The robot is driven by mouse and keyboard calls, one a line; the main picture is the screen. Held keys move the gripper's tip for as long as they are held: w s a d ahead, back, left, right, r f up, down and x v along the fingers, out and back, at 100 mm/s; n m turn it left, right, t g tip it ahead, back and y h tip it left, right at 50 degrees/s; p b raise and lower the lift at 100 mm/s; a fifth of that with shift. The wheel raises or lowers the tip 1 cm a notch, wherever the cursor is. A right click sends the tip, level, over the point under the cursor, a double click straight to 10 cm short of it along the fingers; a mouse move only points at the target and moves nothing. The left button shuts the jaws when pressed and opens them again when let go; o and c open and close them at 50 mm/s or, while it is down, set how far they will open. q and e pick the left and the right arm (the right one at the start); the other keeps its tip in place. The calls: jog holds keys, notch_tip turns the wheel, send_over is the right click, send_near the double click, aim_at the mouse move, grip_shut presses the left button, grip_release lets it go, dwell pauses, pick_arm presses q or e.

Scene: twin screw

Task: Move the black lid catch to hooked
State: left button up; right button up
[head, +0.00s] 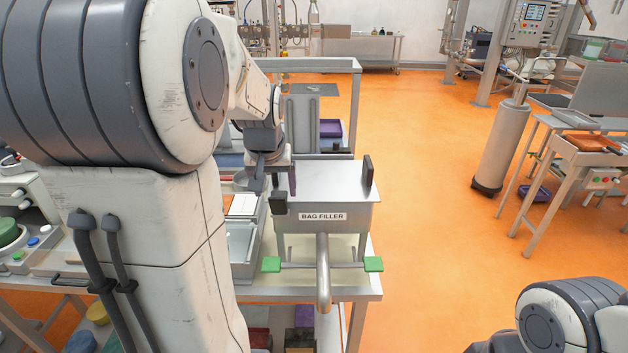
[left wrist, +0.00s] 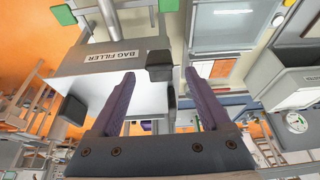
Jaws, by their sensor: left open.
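The steel box labelled BAG FILLER (head: 330,192) stands on the bench. A black block, apparently the lid catch (head: 278,203), is at its front left corner; it also shows in the left wrist view (left wrist: 159,65). A second black piece (head: 367,170) stands upright at the box's right side. My left gripper (head: 281,182) is above the box's left side, by the black block. Its purple fingers are apart in the left wrist view (left wrist: 159,78), with the black block just beyond the tips and nothing held. Whether the catch is hooked is unclear. My right gripper is out of view.
A bent steel spout (head: 323,270) and green-ended bars (head: 373,264) are at the box's front. Steel trays (head: 240,245) lie to its left, close to my arm. Orange floor (head: 440,200) is open to the right of the bench.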

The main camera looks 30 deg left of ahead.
aim_at(277, 197)
pick_arm(q)
jog(key=shift+x, duration=2.1)
grip_shut()
jog(key=shift+r+p, duration=0.2)
jog(key=shift+p, duration=0.35)
jog(key=w+g+h+p, duration=0.1)
jog(key=p, duration=0.3)
jog(key=a+g+p, duration=0.1)
jog(key=g+p, duration=0.1)
jog(key=p, duration=0.2)
jog(key=shift+w+r+h, duration=0.35)
jog(key=shift+w+h, duration=0.05)
jog(key=shift+w+a+f+g+h+p, duration=0.1)
jog(key=shift+w+f+g+h+p, duration=0.2)
jog(key=shift+p, duration=0.45)
jog(key=shift+s, duration=0.1)
grip_release()
